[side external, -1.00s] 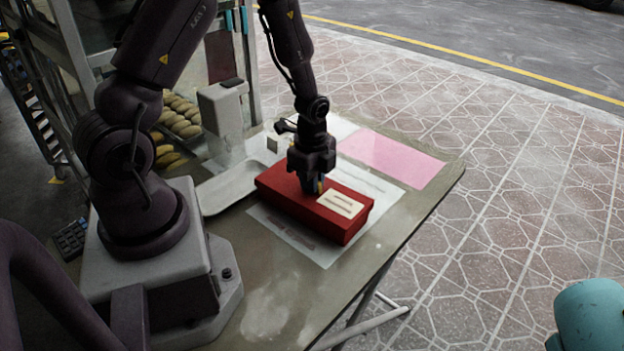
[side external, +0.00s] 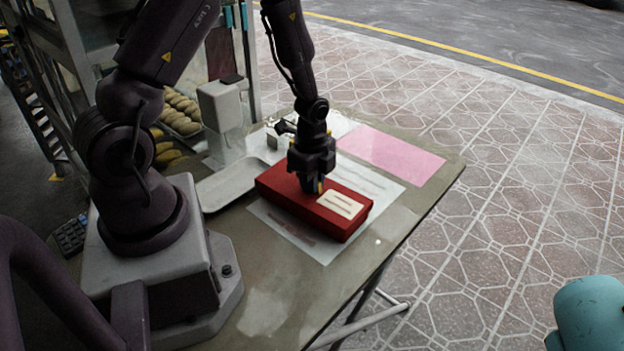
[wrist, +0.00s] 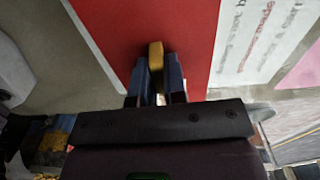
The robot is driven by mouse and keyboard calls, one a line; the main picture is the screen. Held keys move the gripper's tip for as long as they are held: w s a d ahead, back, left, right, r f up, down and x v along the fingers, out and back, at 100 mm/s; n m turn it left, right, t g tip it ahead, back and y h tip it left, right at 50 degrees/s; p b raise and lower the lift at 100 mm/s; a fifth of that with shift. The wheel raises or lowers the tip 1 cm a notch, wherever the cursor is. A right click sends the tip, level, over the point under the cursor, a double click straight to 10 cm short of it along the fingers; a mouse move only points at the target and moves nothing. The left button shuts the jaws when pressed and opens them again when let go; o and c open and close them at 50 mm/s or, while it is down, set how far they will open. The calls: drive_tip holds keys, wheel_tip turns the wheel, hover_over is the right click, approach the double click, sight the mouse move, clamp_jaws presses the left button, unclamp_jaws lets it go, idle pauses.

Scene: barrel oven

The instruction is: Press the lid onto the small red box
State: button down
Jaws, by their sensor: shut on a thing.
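The red box (side external: 285,194) lies closed on a white printed sheet, with a pale label on its right part. Its top fills the middle of the wrist view (wrist: 190,30). I cannot make out a clear seam between lid and box. My gripper (side external: 311,190) points down at the middle of the red top. In the wrist view its two dark blue fingers (wrist: 158,80) are close together, with a small yellow piece (wrist: 156,52) between their tips, against the red surface. I cannot tell whether this piece belongs to the lid. The fingers hide part of the contact.
A pink sheet (side external: 392,155) lies behind the box to the right. A pale tray (side external: 238,187) is at its left, near a grey upright device (side external: 222,105). The table's right edge (side external: 412,237) is close to the box. The front tabletop is clear.

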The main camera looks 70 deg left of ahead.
drive_tip(key=shift+f, duration=0.4)
idle(0.3)
drive_tip(key=c, duration=0.5)
unclamp_jaws()
drive_tip(key=shift+c, duration=0.2)
drive_tip(key=shift+r, duration=0.1)
drive_tip(key=shift+r, duration=3.4)
clamp_jaws()
drive_tip(key=shift+f, duration=0.25)
